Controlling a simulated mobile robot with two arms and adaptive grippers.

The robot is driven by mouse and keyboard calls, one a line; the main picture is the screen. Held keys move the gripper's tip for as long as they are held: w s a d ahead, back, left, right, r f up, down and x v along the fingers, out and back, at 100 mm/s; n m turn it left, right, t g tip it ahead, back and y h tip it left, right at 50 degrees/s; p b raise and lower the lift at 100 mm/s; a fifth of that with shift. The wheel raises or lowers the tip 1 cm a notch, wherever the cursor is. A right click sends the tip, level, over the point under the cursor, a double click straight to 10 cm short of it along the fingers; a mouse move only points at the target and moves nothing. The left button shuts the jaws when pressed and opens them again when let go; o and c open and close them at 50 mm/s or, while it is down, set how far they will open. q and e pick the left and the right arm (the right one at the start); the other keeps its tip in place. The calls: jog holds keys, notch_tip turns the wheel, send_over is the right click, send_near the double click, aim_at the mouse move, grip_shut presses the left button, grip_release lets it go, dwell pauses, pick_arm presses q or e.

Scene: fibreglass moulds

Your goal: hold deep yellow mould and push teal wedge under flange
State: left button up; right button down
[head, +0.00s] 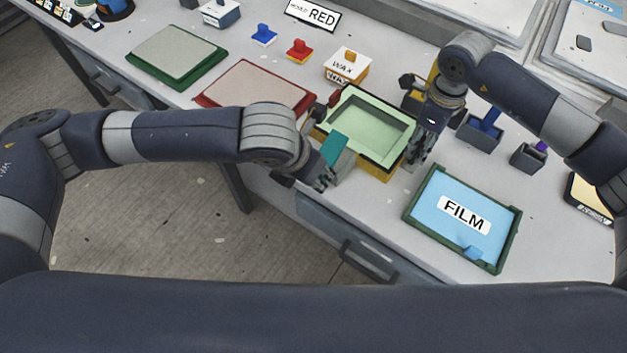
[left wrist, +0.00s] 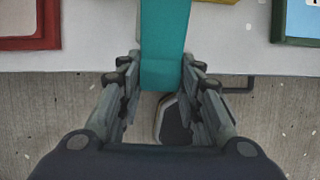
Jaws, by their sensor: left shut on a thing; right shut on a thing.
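The deep yellow mould (head: 376,164) stands near the table's front edge, with a pale green hollow and a dark green top rim. A sliver of it shows at the top of the left wrist view (left wrist: 215,1). My left gripper (head: 325,176) is shut on the teal wedge (head: 334,148), at the mould's front left. In the left wrist view the wedge (left wrist: 165,42) sits between both fingers and points away towards the mould. Whether its tip is under the flange is hidden. My right gripper (head: 415,156) points down and is shut on the mould's right side.
A blue FILM tray (head: 410,212) with a green frame lies to the right. A red-edged mould (head: 254,84) and a green-edged mould (head: 178,54) lie to the left. The WAX box (head: 347,65) stands behind. Grey bins (head: 479,135) stand right of my right gripper.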

pick_arm(q)
notch_tip(320, 180, up, 3)
jog(key=shift+f, duration=0.1)
jog(key=shift+w+r, duration=0.1)
jog(key=shift+r, duration=0.15)
jog(key=shift+w+a+f+g+y, duration=0.1)
jog(key=shift+w+f+g+y, duration=0.15)
jog(key=shift+f+g+y, duration=0.3)
jog(key=shift+w+a+f+g+y, duration=0.1)
jog(key=shift+w+f+g+y, duration=0.25)
jog(key=shift+g, duration=0.3)
jog(key=shift+f+g+y, duration=0.3)
jog(key=shift+f+g, duration=0.1)
jog(key=shift+s+f+g+y, duration=0.2)
jog(key=shift+f+g+y, duration=0.05)
jog(key=shift+g+y, duration=0.5)
jog(key=shift+s+d+r+g+y, duration=0.2)
jog(key=shift+s+g+y, duration=0.3)
jog(key=shift+g, duration=0.45)
jog(key=shift+w, duration=0.1)
jog(key=shift+w+d+f, duration=0.45)
jog(key=shift+w+f, duration=0.2)
jog(key=shift+f, duration=0.2)
jog(key=shift+w+d+f, duration=0.45)
jog(key=shift+w+f, duration=0.15)
jog(key=shift+f, duration=0.2)
